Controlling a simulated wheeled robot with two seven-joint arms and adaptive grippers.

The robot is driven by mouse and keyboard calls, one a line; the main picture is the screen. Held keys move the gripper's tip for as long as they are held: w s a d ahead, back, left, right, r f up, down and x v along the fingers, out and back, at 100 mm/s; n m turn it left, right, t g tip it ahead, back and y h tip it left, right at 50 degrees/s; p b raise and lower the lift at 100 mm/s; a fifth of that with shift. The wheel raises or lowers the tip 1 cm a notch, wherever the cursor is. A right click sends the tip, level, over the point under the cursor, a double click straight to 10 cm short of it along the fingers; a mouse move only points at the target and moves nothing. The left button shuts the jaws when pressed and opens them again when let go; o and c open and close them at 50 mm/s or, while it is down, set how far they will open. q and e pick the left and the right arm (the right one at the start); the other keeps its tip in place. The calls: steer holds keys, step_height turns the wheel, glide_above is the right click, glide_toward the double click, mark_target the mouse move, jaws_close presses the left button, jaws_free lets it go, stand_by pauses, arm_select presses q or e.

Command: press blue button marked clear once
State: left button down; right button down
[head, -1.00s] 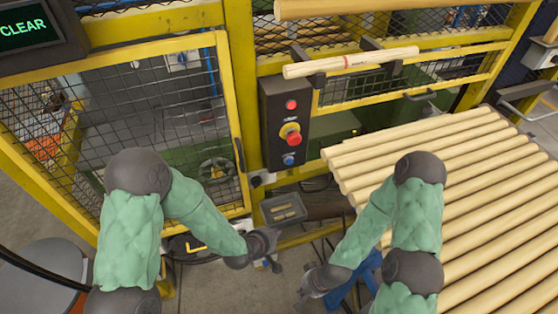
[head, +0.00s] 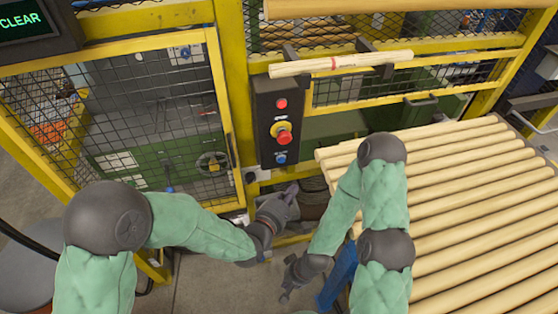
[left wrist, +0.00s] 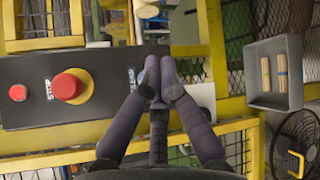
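The dark control box (head: 279,122) hangs on the yellow frame, with its blue button (head: 280,158) lowest, below a red button (head: 281,103) and a red mushroom stop (head: 283,137) on a yellow ring. My left gripper (head: 290,190) is shut and empty, just below the box and apart from the blue button in the head view. In the left wrist view, its closed fingers (left wrist: 160,88) lie over the box's end, and the blue button is hidden. My right gripper (head: 285,278) looks open and empty, low in front of the roller-like wood bed.
A screen (head: 22,19) reads CLEAR. Turned wooden rods (head: 450,190) fill the right side. A marked spindle (head: 345,64) rests on brackets above the box. A grey tray (left wrist: 274,72) with small wooden pieces is beside the left fingers. Mesh fencing (head: 140,110) stands left.

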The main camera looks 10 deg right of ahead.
mark_target(282, 160)
arm_select(q)
steer(key=w, duration=0.8)
steer(key=shift+w+a+b, duration=0.2)
steer(key=shift+w+b, duration=0.2)
stand_by(0.3)
steer(key=shift+w, duration=0.15)
stand_by(1.1)
steer(key=shift+w, duration=0.3)
steer(key=shift+w+b, duration=0.35)
steer(key=shift+b, duration=0.05)
stand_by(0.8)
steer(key=shift+s, duration=0.8)
